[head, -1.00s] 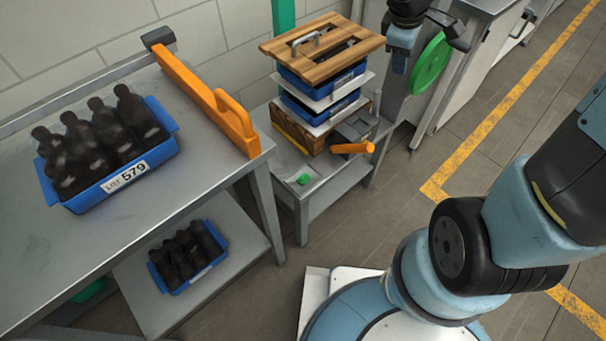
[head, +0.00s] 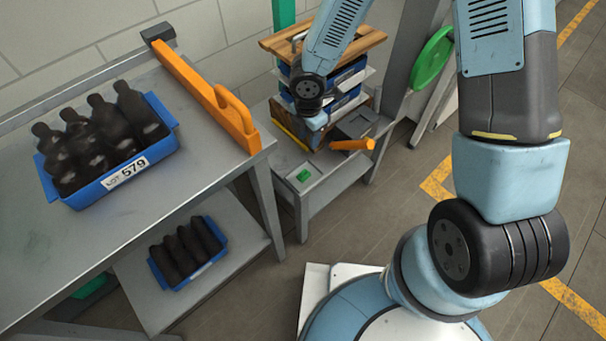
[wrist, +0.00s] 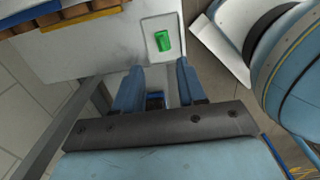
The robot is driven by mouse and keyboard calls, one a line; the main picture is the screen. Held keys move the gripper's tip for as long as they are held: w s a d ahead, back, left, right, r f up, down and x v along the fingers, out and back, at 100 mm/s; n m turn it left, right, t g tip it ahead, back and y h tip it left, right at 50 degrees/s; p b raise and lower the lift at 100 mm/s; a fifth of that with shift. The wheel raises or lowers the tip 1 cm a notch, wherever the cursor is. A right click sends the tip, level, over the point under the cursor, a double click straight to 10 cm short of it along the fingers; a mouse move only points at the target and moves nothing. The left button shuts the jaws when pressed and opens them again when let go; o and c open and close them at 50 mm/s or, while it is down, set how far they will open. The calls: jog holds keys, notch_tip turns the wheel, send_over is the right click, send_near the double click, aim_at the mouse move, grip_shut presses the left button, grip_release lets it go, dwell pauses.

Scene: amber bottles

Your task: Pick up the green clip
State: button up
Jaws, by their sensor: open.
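The green clip (head: 303,176) lies on a small pale pad (head: 311,184) near the front corner of the low grey table (head: 338,184). In the wrist view the clip (wrist: 163,41) is ahead of the fingertips, slightly right of centre, on the same pale pad (wrist: 153,25). My gripper (wrist: 158,74) is open and empty, its two blue fingers spread apart. The clip is beyond the fingers, not between them. In the head view my arm hangs in front of the stack behind the clip, and the fingers cannot be made out there.
A stack of blue crates (head: 345,78) with a wooden board (head: 367,42) on top stands behind the clip. An orange handle (head: 352,144) sticks out to its right. The left workbench (head: 200,200) holds a blue crate of dark bottles (head: 115,185).

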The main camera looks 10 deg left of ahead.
jog(key=s+a+f, duration=0.1)
jog(key=f, duration=0.1)
jog(key=n, duration=0.1)
send_over(304, 171)
notch_tip(304, 171, down, 8)
jog(key=shift+r, duration=0.25)
jog(key=shift+f, duration=2.9)
jog(key=shift+c, duration=0.4)
grip_shut()
